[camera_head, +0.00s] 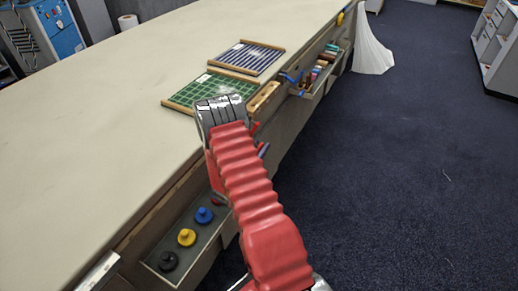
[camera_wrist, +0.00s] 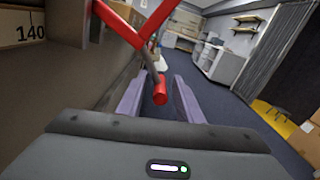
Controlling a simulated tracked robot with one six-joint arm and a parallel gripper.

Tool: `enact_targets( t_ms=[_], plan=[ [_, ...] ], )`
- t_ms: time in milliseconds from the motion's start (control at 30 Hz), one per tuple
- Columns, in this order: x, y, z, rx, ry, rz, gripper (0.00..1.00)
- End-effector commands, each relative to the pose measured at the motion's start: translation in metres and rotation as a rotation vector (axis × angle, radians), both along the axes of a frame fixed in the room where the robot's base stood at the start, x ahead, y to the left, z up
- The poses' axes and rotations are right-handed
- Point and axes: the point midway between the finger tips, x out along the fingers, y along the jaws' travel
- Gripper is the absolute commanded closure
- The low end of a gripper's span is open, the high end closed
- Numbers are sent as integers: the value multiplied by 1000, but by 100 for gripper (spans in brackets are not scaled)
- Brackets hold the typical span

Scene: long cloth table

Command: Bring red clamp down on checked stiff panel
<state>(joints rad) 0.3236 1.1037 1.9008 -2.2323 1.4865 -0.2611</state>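The checked panel (camera_head: 222,88) is green with a light grid and wooden edge strips. It lies flat near the right edge of the table, its near corner covered by my arm. The red clamp (camera_wrist: 125,28) shows in the wrist view as red bars, with a rounded red end (camera_wrist: 160,93) hanging between my fingers. My gripper (camera_wrist: 160,80) is open, with a gap between each finger and the red end.
A blue striped panel (camera_head: 250,57) lies beyond the green one. An open drawer (camera_head: 208,238) holds black, yellow and blue knobs; another open drawer (camera_head: 316,88) holds coloured items. A wooden block (camera_head: 264,97) sits at the table edge. The table's (camera_head: 90,130) left part is clear.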

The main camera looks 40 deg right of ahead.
Motion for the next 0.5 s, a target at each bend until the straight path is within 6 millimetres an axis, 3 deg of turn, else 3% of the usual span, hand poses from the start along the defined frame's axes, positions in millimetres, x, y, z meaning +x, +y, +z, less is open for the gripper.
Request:
enact_targets(
  t_ms=[100, 500],
  plan=[
    [0, 0, 0, 0, 0, 0, 67],
    [0, 0, 0, 0, 0, -1, 96]
  ],
)
